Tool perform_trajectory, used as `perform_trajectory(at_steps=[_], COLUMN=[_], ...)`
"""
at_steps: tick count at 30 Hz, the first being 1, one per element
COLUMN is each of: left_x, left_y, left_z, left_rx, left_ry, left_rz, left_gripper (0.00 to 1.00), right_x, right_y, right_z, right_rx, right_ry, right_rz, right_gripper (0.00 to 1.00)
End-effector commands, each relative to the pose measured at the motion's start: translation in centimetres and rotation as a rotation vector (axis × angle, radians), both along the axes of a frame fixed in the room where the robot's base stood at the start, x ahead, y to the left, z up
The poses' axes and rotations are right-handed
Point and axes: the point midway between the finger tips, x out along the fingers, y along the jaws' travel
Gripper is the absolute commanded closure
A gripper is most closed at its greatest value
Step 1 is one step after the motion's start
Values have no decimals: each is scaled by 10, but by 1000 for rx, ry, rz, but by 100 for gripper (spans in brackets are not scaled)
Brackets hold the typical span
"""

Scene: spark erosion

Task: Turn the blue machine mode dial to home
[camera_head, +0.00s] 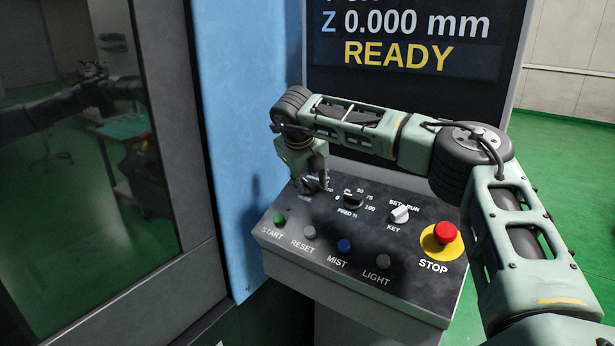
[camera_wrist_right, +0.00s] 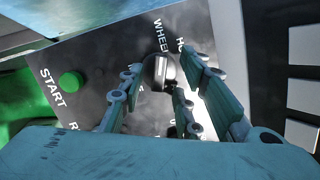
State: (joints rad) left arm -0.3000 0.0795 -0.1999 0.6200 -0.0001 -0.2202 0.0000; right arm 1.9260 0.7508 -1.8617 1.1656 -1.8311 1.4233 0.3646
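The mode dial is a dark knob on the sloped control panel of the blue machine. In the right wrist view the dial (camera_wrist_right: 158,70) shows between my right gripper's fingers, beside the label WHEEL and a partly cut label starting with HO. In the head view my right gripper (camera_head: 312,184) points down at the panel's upper left and hides most of the dial and its labels. In the right wrist view my right gripper (camera_wrist_right: 163,80) has its fingers apart on both sides of the dial, with what looks like a small gap. My left gripper is not in view.
The panel also has a feed dial (camera_head: 351,200), a key switch (camera_head: 400,214), a red stop button (camera_head: 445,232), a green start button (camera_head: 280,221) and several other buttons. The screen (camera_head: 405,40) above reads READY. A glass door (camera_head: 90,200) is at the left.

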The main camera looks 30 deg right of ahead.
Motion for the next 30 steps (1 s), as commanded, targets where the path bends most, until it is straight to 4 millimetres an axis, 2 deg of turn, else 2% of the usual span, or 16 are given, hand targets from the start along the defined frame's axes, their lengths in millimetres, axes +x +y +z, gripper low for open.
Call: perform_trajectory(at_steps=[10,21,30], left_x=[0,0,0], left_y=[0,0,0], left_z=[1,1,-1], left_rx=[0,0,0], left_ry=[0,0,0], left_rz=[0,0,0], left_gripper=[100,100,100], right_x=[2,2,2], right_y=[-2,-1,-1], right_z=[-5,-5,-6], right_rx=[0,0,2], right_ry=[-1,-1,-4], right_rz=[2,2,-3], right_gripper=[69,100,100])
